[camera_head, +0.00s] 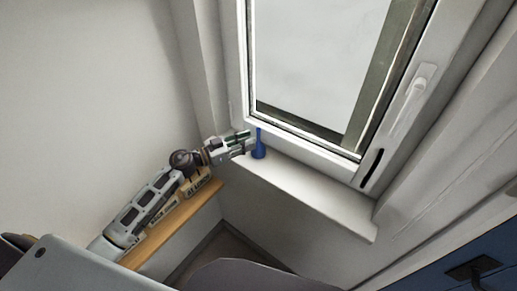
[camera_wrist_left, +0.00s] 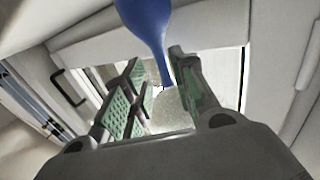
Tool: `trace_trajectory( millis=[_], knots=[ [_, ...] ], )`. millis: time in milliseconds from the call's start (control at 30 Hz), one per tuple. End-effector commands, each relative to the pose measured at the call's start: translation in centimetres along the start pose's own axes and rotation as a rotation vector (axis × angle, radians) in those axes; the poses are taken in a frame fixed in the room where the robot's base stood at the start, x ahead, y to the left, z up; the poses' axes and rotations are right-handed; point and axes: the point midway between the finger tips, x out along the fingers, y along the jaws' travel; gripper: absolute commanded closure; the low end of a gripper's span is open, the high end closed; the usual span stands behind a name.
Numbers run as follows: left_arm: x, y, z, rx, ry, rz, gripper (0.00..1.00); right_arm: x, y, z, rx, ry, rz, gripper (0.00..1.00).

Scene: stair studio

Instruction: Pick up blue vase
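The blue vase (camera_head: 258,151) stands upright on the white windowsill (camera_head: 310,188), near its left end by the window frame. It has a wide base and a thin neck. My left gripper (camera_head: 250,141) is just left of the vase's neck in the head view, with its fingers pointing at it. In the left wrist view the vase (camera_wrist_left: 148,18) shows at the top, and its narrow neck lies in line with the gap between the open fingers (camera_wrist_left: 156,68). I cannot tell whether a finger touches it. My right gripper is not in view.
A wooden shelf (camera_head: 212,191) with lettered blocks (camera_head: 197,186) runs under my left arm. The window frame (camera_head: 300,138) stands close behind the vase, and a window handle (camera_head: 412,95) is at right. The sill's right part is clear.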

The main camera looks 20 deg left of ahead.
Motion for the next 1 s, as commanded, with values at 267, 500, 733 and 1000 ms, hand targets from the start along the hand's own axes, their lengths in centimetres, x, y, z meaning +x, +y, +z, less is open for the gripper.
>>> trace_trajectory(
  millis=[267, 500, 733, 1000],
  knots=[
    [0.0, 0.0, 0.0, 0.0, 0.0, 0.0, 0.73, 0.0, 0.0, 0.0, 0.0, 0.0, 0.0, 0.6],
    [1.0, -0.1, -0.1, -0.002, 0.003, 0.001, 0.73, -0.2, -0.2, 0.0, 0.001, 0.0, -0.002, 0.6],
    [2.9, -0.3, -0.2, -0.001, 0.003, 0.0, 0.73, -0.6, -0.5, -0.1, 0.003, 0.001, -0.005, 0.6],
    [4.9, -0.3, -0.1, -0.001, 0.002, 0.0, 0.73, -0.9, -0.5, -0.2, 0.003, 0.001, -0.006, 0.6]
  ],
)
